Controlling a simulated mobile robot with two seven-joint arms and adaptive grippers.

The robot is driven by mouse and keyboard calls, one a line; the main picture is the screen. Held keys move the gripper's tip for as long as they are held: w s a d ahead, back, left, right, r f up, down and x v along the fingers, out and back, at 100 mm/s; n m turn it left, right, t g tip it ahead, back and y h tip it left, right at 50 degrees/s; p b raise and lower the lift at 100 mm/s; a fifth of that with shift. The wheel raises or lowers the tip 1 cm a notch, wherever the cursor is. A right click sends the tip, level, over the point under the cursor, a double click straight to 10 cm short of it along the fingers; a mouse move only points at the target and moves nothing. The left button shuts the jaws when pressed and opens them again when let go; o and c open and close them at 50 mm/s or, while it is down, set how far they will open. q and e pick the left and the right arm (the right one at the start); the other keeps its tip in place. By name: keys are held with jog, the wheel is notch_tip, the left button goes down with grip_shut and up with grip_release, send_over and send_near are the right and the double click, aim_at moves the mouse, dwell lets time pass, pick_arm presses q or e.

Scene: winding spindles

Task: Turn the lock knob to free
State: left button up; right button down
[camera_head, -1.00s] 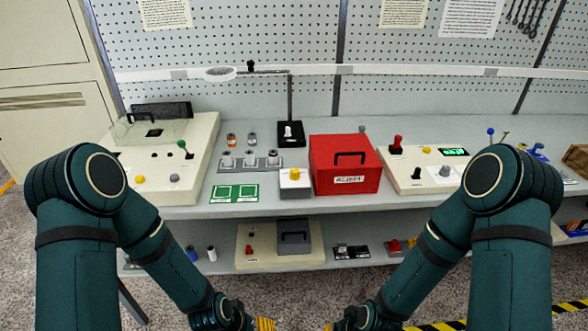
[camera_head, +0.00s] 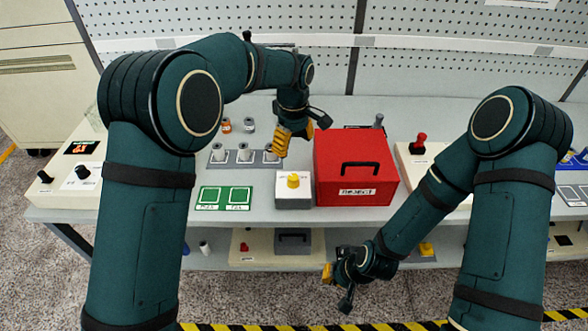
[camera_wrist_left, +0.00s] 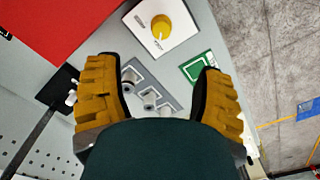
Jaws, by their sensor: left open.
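A yellow knob (camera_head: 293,181) sits on top of a small white-topped grey box (camera_head: 293,203) on the bench. I take it to be the lock knob. In the left wrist view the knob (camera_wrist_left: 161,27) has a pale pointer mark, with small labels on either side, too small to read. My left gripper (camera_head: 284,139) is open and empty, behind and above the knob, not touching it. In the left wrist view its spread fingers (camera_wrist_left: 158,75) point toward the knob, which lies beyond them. My right gripper (camera_head: 329,274) hangs low in front of the bench; its fingers are mostly hidden.
A red box (camera_head: 355,190) with a black handle stands close right of the knob box. A green two-square mat (camera_head: 224,198) lies to its left. A grey holder (camera_head: 220,160) with several white spools is behind, under my left gripper. A lower shelf holds more items.

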aim_at(293, 176)
pick_arm(q)
notch_tip(293, 176, down, 14)
jog(key=shift+s+r+b, duration=0.1)
jog(key=shift+r+b, duration=0.05)
jog(key=shift+b, duration=0.15)
grip_shut()
